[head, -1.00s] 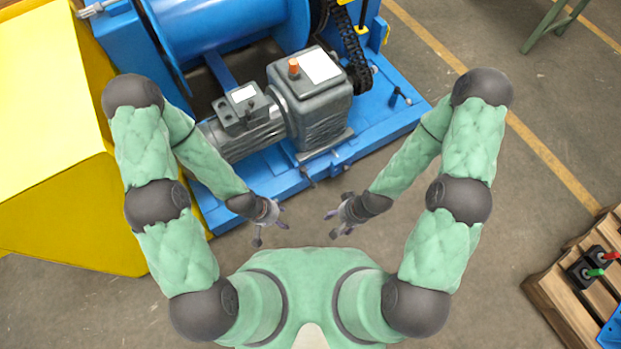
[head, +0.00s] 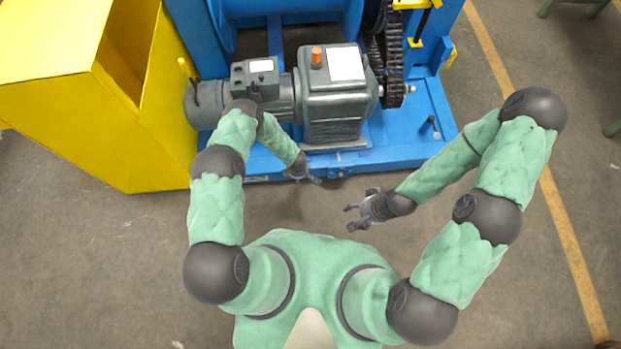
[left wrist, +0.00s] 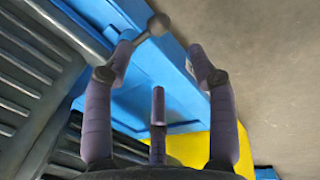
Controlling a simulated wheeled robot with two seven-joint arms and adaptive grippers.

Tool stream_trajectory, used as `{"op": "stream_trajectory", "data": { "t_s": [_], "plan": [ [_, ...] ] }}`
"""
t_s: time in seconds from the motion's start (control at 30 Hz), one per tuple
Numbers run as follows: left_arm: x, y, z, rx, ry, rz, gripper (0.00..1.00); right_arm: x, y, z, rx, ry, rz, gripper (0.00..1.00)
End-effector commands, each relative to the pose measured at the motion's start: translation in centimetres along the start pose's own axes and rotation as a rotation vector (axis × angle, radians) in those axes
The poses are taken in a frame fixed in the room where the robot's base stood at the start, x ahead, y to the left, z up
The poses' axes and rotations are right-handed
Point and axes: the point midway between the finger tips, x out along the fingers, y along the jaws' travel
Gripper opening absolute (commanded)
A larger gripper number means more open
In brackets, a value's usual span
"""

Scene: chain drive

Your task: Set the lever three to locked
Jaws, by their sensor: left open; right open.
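A small dark lever (head: 433,125) stands on the right end of the blue base (head: 415,150). I cannot tell which lever is number three. My left gripper (head: 307,179) is open at the front edge of the base, below the gearbox. In the left wrist view, a dark rod with a round knob (left wrist: 157,24) lies beyond the open left fingers (left wrist: 160,75), apparently apart from them. My right gripper (head: 352,217) is open and empty over the floor in front of the base.
The grey motor and gearbox (head: 333,110) sit on the base, with a black chain (head: 393,75) at their right. A large yellow housing (head: 125,130) stands at left.

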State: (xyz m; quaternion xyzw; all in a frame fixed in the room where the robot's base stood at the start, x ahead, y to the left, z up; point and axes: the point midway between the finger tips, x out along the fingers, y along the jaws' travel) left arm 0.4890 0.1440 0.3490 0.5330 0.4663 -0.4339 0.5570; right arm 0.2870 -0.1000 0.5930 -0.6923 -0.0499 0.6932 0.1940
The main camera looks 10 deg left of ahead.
Motion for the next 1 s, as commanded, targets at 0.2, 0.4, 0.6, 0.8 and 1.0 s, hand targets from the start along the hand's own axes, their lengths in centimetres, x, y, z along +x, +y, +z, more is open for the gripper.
{"op": "stream_trajectory", "data": {
  "t_s": [0.2,0.4,0.6,0.8,1.0],
  "plan": [
    [1.6,0.1,-0.1,-0.031,0.005,0.001,0.58,0.6,0.2,0.0,-0.001,-0.001,0.0,0.65],
    [5.1,0.0,-0.1,-0.03,0.005,0.001,0.58,2.4,0.8,0.0,-0.001,-0.001,0.0,0.65],
    [8.6,0.1,-0.1,-0.029,0.004,0.001,0.58,4.2,1.5,-0.1,-0.001,-0.001,0.0,0.65],
    [10.6,0.1,-0.1,-0.027,0.005,0.001,0.58,5.3,1.9,-0.1,-0.001,-0.001,0.0,0.65],
    [11.2,0.2,-0.1,-0.027,0.005,0.002,0.58,5.6,2.0,-0.2,-0.001,-0.001,0.0,0.65]
  ]
}}
